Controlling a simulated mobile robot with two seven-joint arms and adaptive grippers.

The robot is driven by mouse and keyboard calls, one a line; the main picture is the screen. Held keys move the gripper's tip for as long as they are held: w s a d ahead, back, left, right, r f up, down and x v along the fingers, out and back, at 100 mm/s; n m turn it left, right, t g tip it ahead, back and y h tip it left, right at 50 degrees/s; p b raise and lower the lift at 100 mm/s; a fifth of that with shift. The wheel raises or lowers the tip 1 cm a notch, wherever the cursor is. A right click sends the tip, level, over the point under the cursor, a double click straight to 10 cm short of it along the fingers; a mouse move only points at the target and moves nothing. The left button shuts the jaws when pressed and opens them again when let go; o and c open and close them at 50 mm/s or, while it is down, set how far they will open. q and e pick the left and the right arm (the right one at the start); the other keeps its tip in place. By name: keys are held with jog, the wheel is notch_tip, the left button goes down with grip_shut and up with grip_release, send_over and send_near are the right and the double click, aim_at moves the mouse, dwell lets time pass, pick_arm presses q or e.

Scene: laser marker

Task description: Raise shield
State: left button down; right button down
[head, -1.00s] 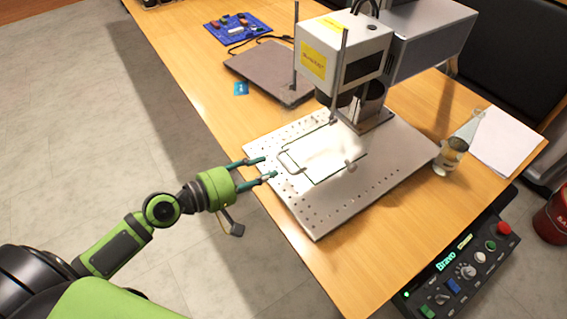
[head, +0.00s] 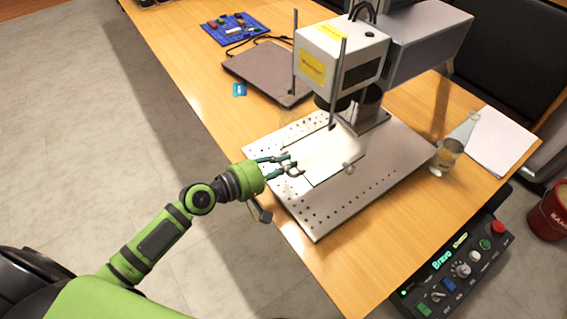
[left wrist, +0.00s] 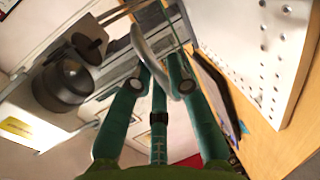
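The shield (head: 325,160) is a clear, pale panel lying low over the perforated metal base plate (head: 318,222) of the laser marker. Its curved metal handle (head: 295,171) is on the side facing me. My left gripper (head: 288,162) is at this handle, with its teal fingers drawn in around it. In the left wrist view the handle (left wrist: 148,55) passes between the fingers (left wrist: 157,78), which close in from both sides. The fingers partly hide the handle. My right gripper is in neither view.
The laser head (head: 340,55) and thin upright posts stand over the plate. A glass (head: 446,157) and papers (head: 498,143) are at the right. A control box (head: 455,258) is at the table's front edge. A closed laptop (head: 265,72) lies behind.

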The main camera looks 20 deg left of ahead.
aim_at(298, 113)
pick_arm(q)
jog(key=shift+r+p, duration=0.45)
notch_tip(298, 113, up, 15)
jog(key=p, duration=1.3)
jog(key=shift+f+p, duration=0.1)
jog(key=shift+p, duration=0.25)
jog(key=shift+f, duration=0.1)
jog(key=c, duration=1.2)
grip_release()
jog(key=shift+s+a, duration=0.1)
jog(key=v, duration=1.1)
jog(key=shift+s+a, duration=0.25)
jog(key=shift+s, duration=0.1)
